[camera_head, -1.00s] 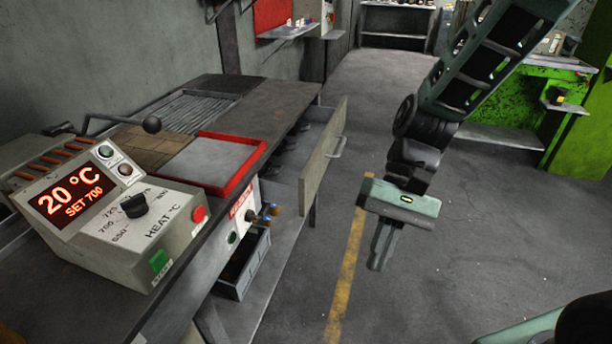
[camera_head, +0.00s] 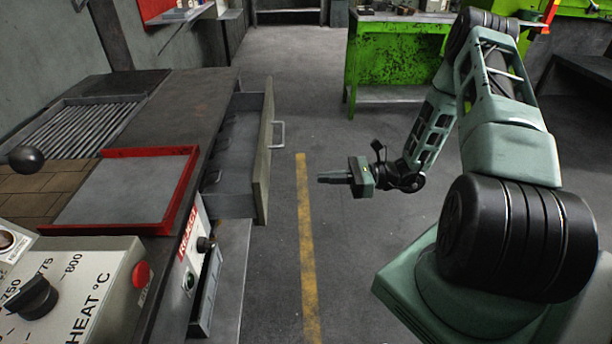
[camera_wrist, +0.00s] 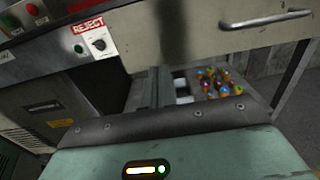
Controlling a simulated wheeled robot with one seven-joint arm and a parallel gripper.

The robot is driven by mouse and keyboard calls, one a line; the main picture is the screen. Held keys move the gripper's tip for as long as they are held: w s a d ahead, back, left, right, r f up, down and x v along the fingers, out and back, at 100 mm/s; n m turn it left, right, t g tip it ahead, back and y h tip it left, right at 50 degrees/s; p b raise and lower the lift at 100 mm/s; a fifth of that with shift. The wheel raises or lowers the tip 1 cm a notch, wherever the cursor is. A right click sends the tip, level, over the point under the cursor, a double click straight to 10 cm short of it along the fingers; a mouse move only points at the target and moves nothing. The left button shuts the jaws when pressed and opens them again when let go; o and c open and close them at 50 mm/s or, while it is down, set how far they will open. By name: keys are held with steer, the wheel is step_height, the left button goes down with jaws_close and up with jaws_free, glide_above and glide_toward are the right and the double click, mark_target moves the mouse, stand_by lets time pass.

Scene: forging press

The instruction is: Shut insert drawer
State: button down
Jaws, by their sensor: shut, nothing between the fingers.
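The insert drawer (camera_head: 264,150) stands pulled out from the right side of the dark workbench. Its pale front panel carries a metal bar handle (camera_head: 280,134), and several dark pieces sit in compartments inside. My gripper (camera_head: 322,177) is shut and empty, to the right of the drawer front and apart from it, with its fingers pointing left toward the bench. In the wrist view the drawer front (camera_wrist: 190,38) and its handle (camera_wrist: 267,18) lie across the top.
A red-rimmed tray (camera_head: 125,190) lies on the bench beside a heat control box (camera_head: 80,285). The reject panel (camera_head: 190,245) is on the bench side. Floor around the yellow line (camera_head: 306,250) is clear.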

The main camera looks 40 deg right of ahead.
mark_target(266, 180)
steer(key=p+x, duration=0.1)
steer(key=x, duration=1.1)
steer(key=shift+w+a, duration=0.1)
steer(key=shift+a, duration=0.05)
steer(key=shift+a, duration=0.1)
steer(key=x, duration=1.2)
steer(key=shift+w+a, duration=0.2)
steer(key=shift+w, duration=0.05)
steer(key=shift+w+a+r, duration=0.1)
steer(key=shift+a, duration=0.05)
